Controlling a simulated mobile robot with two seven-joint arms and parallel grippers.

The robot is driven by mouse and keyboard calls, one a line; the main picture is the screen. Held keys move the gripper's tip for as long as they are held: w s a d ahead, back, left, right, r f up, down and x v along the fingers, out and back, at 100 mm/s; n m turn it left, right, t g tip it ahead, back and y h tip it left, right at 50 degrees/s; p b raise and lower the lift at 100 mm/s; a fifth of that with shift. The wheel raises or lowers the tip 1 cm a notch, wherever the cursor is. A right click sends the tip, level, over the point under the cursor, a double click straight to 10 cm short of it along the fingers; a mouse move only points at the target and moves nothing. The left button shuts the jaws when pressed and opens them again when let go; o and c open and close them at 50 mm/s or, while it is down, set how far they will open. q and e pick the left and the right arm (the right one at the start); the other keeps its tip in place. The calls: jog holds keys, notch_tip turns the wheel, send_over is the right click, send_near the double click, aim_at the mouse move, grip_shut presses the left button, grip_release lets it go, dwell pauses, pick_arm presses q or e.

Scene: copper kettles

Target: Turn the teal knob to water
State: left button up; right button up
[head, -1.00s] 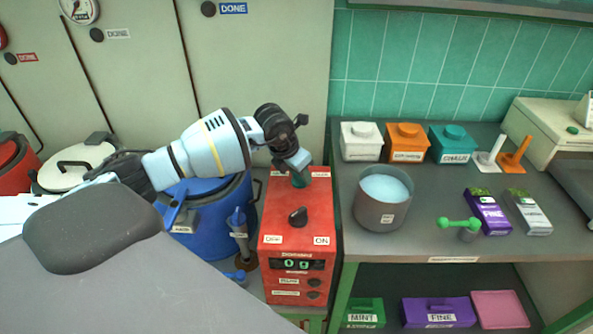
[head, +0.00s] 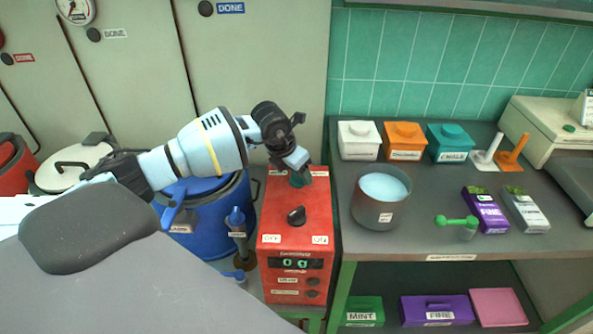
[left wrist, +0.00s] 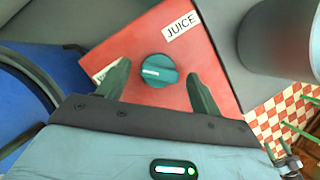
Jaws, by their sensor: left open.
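The teal knob (left wrist: 158,71) sits on top of a red box (head: 297,212). A white pointer mark on the knob lies roughly crosswise in the left wrist view. A "JUICE" label (left wrist: 181,25) is beyond the knob there; another label to its left is mostly hidden by a finger. My left gripper (left wrist: 160,85) is open, with one finger on each side of the knob and a visible gap to both. In the head view my left gripper (head: 300,172) is over the back of the red box and partly covers the knob (head: 299,179).
A black knob (head: 296,215) between "OFF" and "ON" labels is nearer on the red box. A grey pot (head: 375,212) of pale blue contents stands to the right on the counter. A blue barrel (head: 215,222) stands left of the box.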

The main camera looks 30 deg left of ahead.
pick_arm(q)
jog(key=v, duration=0.7)
jog(key=shift+s, duration=0.15)
dwell(0.4)
